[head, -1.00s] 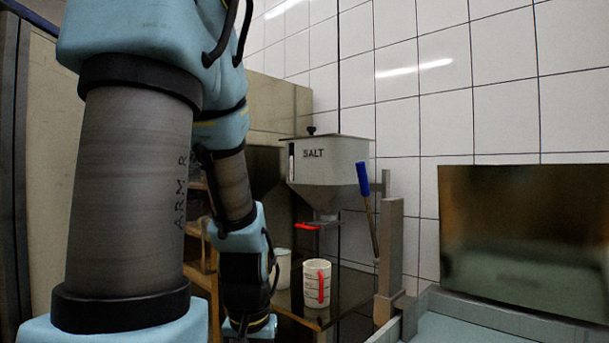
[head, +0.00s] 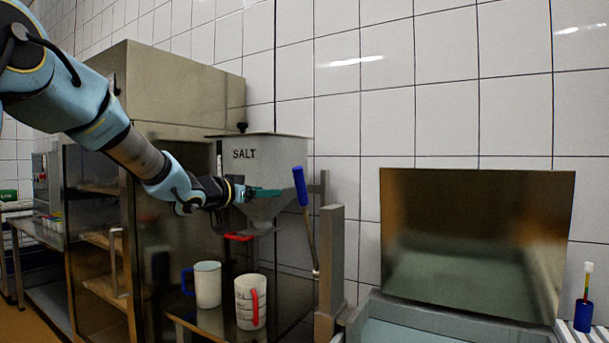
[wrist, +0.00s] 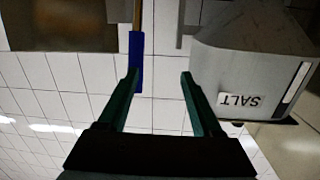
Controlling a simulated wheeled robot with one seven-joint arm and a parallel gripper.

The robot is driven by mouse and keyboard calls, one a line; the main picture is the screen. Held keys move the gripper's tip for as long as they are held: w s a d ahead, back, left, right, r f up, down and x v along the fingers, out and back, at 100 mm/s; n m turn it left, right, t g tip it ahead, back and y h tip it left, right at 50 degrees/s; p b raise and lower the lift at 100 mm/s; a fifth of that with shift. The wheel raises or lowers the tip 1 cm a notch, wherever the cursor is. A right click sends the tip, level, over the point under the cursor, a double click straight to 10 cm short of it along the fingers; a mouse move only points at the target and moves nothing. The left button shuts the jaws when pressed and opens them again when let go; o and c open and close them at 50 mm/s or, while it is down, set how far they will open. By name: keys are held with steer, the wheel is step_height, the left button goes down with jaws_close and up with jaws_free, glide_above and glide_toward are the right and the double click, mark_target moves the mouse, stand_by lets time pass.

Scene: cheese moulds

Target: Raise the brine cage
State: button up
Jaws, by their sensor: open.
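A lever with a blue grip (head: 300,187) stands tilted on a grey post (head: 329,262) at the left end of the brine tank (head: 435,317). No brine cage can be made out in the tank, whose inside is mostly cut off. My gripper (head: 281,192) is open and empty, in front of the salt hopper and left of the blue grip. In the wrist view (wrist: 160,74), the blue grip (wrist: 137,62) shows just inside the left fingertip. I cannot tell whether they touch.
The salt hopper (head: 267,160) hangs close behind my gripper. Below stand a white mug with a blue handle (head: 208,285) and a white jug with a red handle (head: 245,305). A metal panel (head: 475,240) stands upright behind the tank.

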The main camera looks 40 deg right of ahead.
mark_target(295, 179)
steer(key=s+d+r, duration=0.1)
steer(key=s+d+r+m+g, duration=0.1)
steer(key=s+d+r+g+h, duration=0.1)
steer(key=d, duration=0.1)
steer(key=shift+p, duration=0.3)
steer(key=d+p, duration=0.3)
steer(key=d, duration=0.5)
steer(key=shift+w+d, duration=0.15)
steer(key=shift+w, duration=0.05)
steer(key=shift+w+d+f+p, duration=0.15)
steer(key=shift+d+p, duration=0.15)
steer(key=shift+d, duration=0.35)
steer(key=shift+c, duration=0.2)
jaws_close()
